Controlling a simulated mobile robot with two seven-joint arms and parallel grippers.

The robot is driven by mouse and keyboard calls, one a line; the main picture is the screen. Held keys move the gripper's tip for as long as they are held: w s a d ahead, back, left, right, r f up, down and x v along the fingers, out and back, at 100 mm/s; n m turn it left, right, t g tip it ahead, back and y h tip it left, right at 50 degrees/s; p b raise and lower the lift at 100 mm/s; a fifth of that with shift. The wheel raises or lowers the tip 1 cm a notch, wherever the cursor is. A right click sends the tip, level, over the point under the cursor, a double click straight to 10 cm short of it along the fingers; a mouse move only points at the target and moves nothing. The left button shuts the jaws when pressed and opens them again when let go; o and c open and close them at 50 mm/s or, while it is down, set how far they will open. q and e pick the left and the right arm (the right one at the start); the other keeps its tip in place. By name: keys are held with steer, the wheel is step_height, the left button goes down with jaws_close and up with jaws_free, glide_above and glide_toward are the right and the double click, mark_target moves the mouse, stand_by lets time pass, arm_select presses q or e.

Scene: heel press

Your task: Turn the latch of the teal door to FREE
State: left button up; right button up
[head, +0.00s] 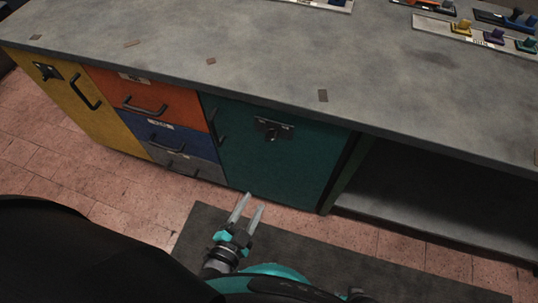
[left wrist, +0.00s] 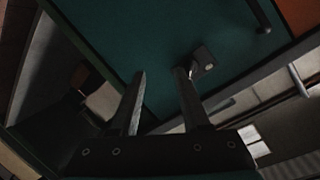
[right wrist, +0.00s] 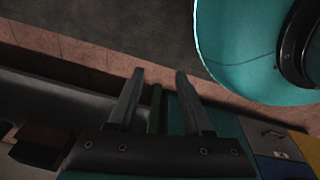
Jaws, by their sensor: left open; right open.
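The teal door (head: 285,170) is shut in the front of the grey bench. Its dark latch (head: 272,130) sits near the door's top edge, with a knob on a plate; I cannot read its marking or setting. A black bar handle is at the door's left edge. My left gripper (head: 250,200) is open and empty, in front of and below the door in the head view. In the left wrist view, the latch (left wrist: 202,62) shows just beyond the right finger, apart from it as far as I can tell. My right gripper (right wrist: 160,72) is open and empty.
Orange (head: 150,98), blue and grey drawers stand left of the teal door. A yellow door (head: 75,95) with its own latch is further left. An open shelf bay (head: 430,190) is at the right. A dark mat (head: 200,225) lies on the tiled floor.

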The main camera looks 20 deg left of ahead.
arm_select(q)
step_height(320, 180, up, 4)
steer(key=w+t+y+b, duration=0.1)
steer(key=t+b, duration=0.1)
steer(key=t, duration=0.1)
steer(key=b, duration=0.4)
glide_toward(270, 140)
steer(key=shift+m, duration=0.4)
steer(key=w, duration=0.7)
steer(key=shift+d, duration=0.1)
steer(key=shift+w, duration=0.8)
arm_select(e)
steer(key=w+a+r, duration=0.3)
steer(key=w+r, duration=0.1)
steer(key=w, duration=0.2)
steer(key=shift+w+a, duration=0.15)
steer(key=shift+a, duration=0.2)
steer(key=shift+r, duration=0.1)
arm_select(q)
jaws_close()
